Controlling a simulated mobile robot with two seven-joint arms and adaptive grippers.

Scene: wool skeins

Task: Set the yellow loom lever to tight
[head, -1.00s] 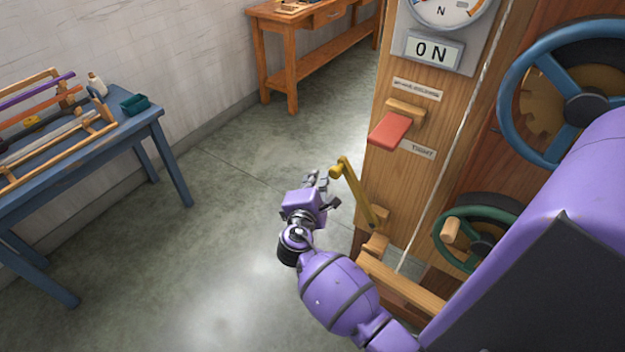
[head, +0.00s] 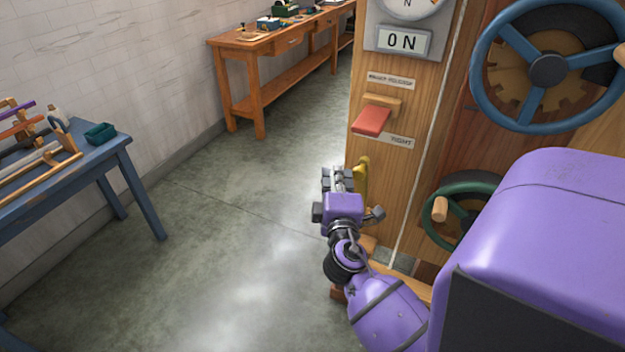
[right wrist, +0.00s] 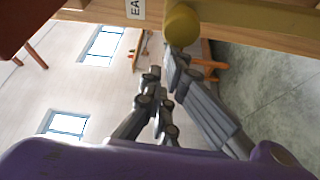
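The yellow loom lever (head: 363,178) stands on the left side of the wooden loom panel, below the red lever. In the head view my right gripper hides much of it. Its round yellow knob (right wrist: 182,26) shows large at the top of the right wrist view. My right gripper (head: 339,176) is beside the lever; its fingertips (right wrist: 164,76) look drawn together, with nothing between them, close to the knob. I cannot tell whether they touch it. A "TIGHT" label (head: 401,141) is on the panel above the lever. My left gripper is not in view.
A red lever (head: 371,120) sticks out above the label, under an "ON" plate (head: 403,40). A blue handwheel (head: 547,68) and a green one (head: 460,205) are at right. A blue table (head: 92,150) and wooden bench (head: 236,45) stand left; floor between is clear.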

